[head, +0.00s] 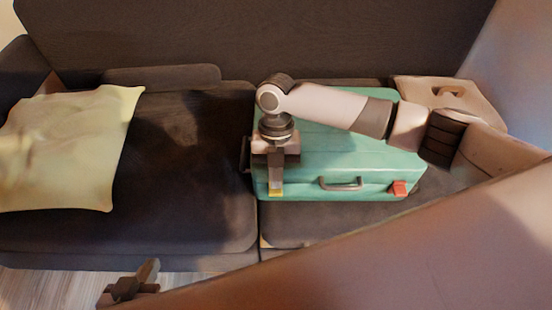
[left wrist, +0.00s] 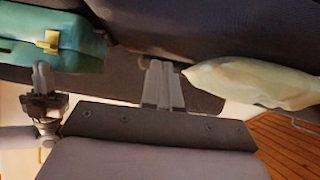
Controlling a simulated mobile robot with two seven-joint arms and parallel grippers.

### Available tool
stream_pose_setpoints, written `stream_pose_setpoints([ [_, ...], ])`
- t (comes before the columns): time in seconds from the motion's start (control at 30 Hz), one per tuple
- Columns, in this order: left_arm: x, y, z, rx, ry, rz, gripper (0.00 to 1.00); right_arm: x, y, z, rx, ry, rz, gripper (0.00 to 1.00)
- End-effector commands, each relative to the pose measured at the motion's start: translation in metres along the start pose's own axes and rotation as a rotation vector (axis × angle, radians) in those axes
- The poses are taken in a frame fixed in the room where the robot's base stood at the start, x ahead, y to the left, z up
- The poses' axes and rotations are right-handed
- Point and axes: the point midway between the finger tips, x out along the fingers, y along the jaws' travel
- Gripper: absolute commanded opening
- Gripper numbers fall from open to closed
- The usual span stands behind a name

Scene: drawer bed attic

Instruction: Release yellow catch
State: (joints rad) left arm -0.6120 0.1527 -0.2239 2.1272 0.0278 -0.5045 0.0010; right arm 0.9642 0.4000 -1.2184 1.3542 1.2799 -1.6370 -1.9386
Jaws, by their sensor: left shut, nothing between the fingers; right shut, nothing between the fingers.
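A teal suitcase (head: 385,170) lies on the sofa. Its yellow catch (head: 276,194) is on the front side near the left end, partly hidden by my right gripper (head: 277,188). My right gripper is shut, pointing down, with its fingertips at the catch; I cannot tell whether they touch. The left wrist view shows the yellow catch (left wrist: 48,42) on the suitcase (left wrist: 75,52), with my right gripper (left wrist: 40,66) close beside it. My left gripper (head: 150,270) is shut and empty, low at the sofa's front, away from the suitcase. Its fingers (left wrist: 163,66) show in the left wrist view.
A red catch (head: 398,188) and a grey handle (head: 341,184) are also on the suitcase front. A pale yellow pillow (head: 65,150) lies on the left of the dark sofa (head: 190,180). A beige case (head: 475,105) with a handle stands behind my right arm. The middle seat is clear.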

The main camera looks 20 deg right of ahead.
Motion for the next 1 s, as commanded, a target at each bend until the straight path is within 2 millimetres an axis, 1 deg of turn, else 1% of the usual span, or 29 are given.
stream_pose_setpoints([
  [0.03, 0.002, 0.002, 0.001, 0.003, 0.004, 0.004, 0.00, 0.010, 0.000, 0.003, 0.001, 0.001, 0.000, 0.00],
  [0.1, 0.002, 0.005, -0.001, 0.006, 0.010, 0.010, 0.00, 0.017, 0.000, 0.005, 0.000, 0.000, 0.000, 0.00],
  [0.23, 0.001, 0.009, -0.004, 0.009, 0.018, 0.019, 0.00, 0.024, 0.001, 0.007, -0.001, -0.001, 0.001, 0.00],
  [0.4, 0.000, 0.009, -0.008, 0.010, 0.027, 0.020, 0.00, 0.026, 0.001, 0.008, -0.002, -0.001, 0.001, 0.00],
  [0.83, -0.001, 0.006, -0.009, 0.008, 0.022, 0.014, 0.00, 0.025, 0.001, 0.009, -0.002, -0.027, 0.000, 0.00],
  [1.0, 0.001, 0.003, -0.003, 0.005, 0.007, 0.007, 0.00, 0.025, 0.003, 0.011, -0.001, -0.059, 0.001, 0.00],
])
